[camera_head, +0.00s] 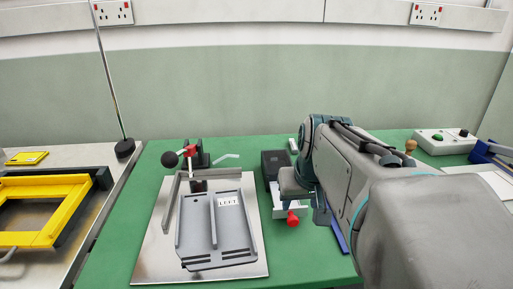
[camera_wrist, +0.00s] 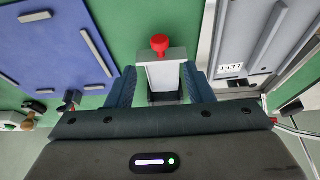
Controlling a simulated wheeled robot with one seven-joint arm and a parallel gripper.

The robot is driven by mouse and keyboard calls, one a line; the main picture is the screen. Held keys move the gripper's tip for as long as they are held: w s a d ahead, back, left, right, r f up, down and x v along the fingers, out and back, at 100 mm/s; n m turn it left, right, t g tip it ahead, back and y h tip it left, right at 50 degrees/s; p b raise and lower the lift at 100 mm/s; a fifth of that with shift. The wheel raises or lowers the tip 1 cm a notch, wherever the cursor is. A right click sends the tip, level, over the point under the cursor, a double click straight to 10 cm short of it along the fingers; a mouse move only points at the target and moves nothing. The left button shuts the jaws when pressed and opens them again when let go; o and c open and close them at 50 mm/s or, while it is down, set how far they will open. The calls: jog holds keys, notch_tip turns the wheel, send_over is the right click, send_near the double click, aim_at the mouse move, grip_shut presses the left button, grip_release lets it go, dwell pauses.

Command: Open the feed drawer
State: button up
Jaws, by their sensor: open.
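The feed drawer is a light grey block (camera_wrist: 163,72) with a red knob (camera_wrist: 160,43) at its front end. In the wrist view it lies between the two blue-grey fingers of my gripper (camera_wrist: 161,88). The fingers are open, with a gap on each side, and the knob is beyond their tips. In the head view the red knob (camera_head: 293,218) shows at the front of the light drawer, below a dark box (camera_head: 275,160). My arm and gripper hide part of the drawer there. I cannot tell how far it stands out.
A metal plate with a grey slotted tray (camera_head: 215,232) and a lever clamp with a black ball stands left of the drawer. A blue panel (camera_wrist: 50,45) lies on the drawer's other side. A yellow frame (camera_head: 40,205) sits on the left table. Green bench is bare in front.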

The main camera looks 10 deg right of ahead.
jog(key=shift+v, duration=2)
